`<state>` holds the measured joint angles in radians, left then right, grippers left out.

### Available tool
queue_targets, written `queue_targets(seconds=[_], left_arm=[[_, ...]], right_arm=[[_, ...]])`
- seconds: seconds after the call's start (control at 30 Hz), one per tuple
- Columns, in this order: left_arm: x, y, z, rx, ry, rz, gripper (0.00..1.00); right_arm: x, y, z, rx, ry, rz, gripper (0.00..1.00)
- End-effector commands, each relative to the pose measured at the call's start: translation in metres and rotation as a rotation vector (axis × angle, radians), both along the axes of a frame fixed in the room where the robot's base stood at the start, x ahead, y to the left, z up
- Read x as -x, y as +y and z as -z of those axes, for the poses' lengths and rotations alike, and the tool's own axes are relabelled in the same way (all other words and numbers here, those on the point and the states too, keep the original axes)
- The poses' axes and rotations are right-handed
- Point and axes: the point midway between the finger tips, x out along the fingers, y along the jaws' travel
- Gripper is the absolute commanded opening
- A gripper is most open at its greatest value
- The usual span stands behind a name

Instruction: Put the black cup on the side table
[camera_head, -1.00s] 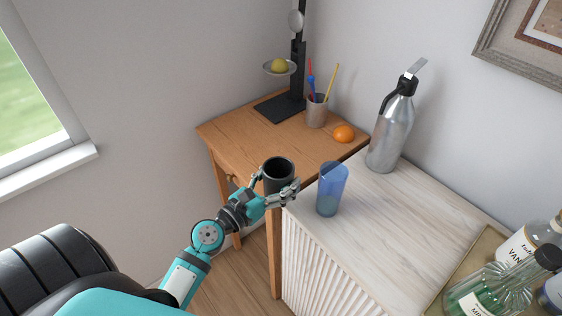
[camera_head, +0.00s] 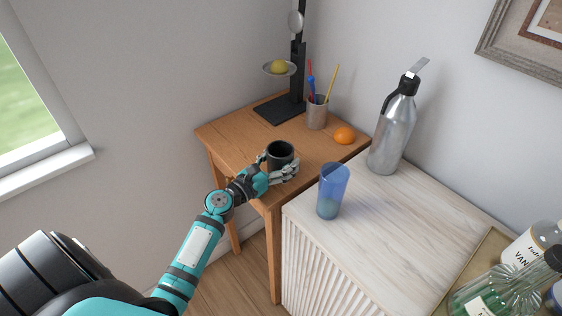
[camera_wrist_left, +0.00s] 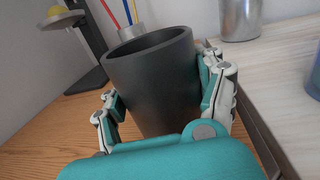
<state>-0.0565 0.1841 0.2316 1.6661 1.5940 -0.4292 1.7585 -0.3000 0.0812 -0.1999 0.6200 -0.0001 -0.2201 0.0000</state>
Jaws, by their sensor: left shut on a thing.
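The black cup (camera_head: 280,156) is upright between the fingers of my left gripper (camera_head: 277,167), over the front part of the wooden side table (camera_head: 235,133). My left gripper is shut on it, one finger on each side. In the left wrist view the black cup (camera_wrist_left: 155,80) fills the middle, with the gripper's fingers (camera_wrist_left: 165,100) against its sides. Whether its base touches the table top is hidden by the gripper. My right gripper is not in view.
On the side table stand a black scale (camera_head: 285,105) with a yellow fruit, a pen holder (camera_head: 317,112) and an orange (camera_head: 344,135). A blue glass (camera_head: 332,192) and a steel bottle (camera_head: 392,135) stand on the white cabinet (camera_head: 400,215). The table's left part is clear.

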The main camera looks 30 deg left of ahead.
Motion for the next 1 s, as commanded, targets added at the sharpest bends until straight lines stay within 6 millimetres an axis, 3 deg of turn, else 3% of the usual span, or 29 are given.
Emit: queue_targets(seconds=[0.17,0.2,0.4,0.73,0.87,1.0], left_arm=[[0.000,0.000,0.000,0.000,-0.001,0.000,0.24],[0.000,0.000,0.002,0.000,0.001,0.000,0.70],[0.000,0.000,0.001,0.000,0.001,0.000,0.95],[0.002,0.000,0.000,0.000,0.002,0.000,0.95],[0.019,0.004,0.002,-0.001,0.004,-0.001,0.95],[0.048,0.010,0.003,-0.001,0.003,-0.001,0.95]], right_arm=[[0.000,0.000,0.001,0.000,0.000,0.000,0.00],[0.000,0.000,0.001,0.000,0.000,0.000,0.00],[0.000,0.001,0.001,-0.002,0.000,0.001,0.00],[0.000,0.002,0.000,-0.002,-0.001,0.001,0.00],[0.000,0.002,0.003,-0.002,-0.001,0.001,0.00],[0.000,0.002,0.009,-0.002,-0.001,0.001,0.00]])
